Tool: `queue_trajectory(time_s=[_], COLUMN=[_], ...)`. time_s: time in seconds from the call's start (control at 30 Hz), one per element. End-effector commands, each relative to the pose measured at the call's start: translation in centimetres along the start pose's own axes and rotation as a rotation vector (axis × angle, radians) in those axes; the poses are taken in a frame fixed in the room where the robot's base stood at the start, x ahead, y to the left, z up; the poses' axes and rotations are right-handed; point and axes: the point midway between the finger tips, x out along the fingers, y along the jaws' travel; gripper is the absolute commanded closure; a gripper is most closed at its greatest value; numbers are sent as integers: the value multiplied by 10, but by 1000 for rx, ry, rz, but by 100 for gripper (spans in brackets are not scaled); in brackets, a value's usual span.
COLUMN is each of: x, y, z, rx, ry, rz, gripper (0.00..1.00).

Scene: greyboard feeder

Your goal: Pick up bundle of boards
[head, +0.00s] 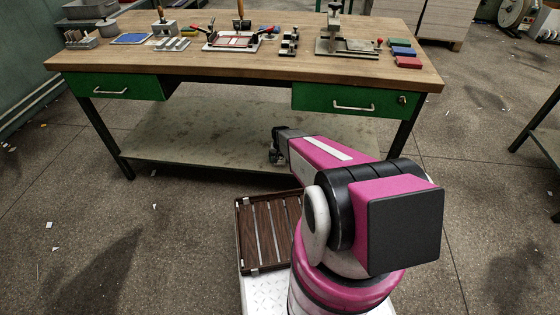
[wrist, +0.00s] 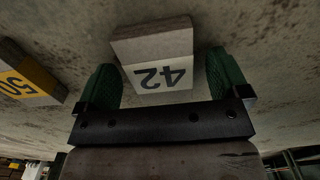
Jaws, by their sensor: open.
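In the wrist view, a grey bundle of boards (wrist: 150,48) with a white label reading "42" lies on a stained grey surface. A second bundle (wrist: 28,84) with a yellow label reading "50" lies to the left, cut by the picture edge. My gripper (wrist: 163,74) is open, with its two green fingers on either side of the "42" bundle in the picture. A gap shows between the bundle and each finger. In the head view, my gripper (head: 277,150) is small and dark at the lower shelf; I cannot make out either bundle there.
A workbench (head: 230,68) with green drawers and a stained lower shelf (head: 200,135) stands ahead. Its top holds fixtures and blue, green and red blocks (head: 402,52). A brown slatted tray (head: 240,235) sits beside my arm. Another table (head: 545,140) stands at right.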

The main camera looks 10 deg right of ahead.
Motion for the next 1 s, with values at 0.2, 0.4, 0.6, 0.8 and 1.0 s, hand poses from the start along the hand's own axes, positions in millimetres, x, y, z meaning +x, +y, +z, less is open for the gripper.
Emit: queue_trajectory(time_s=[0.2,0.4,0.6,0.8,1.0], x=[-1,-1,-1,-7,-26], y=[0,0,0,0,0], z=[0,0,0,0,1], rx=[0,0,0,0,0], ry=[0,0,1,1,2], rz=[0,0,0,0,0], gripper=[32,61,61,61,61])
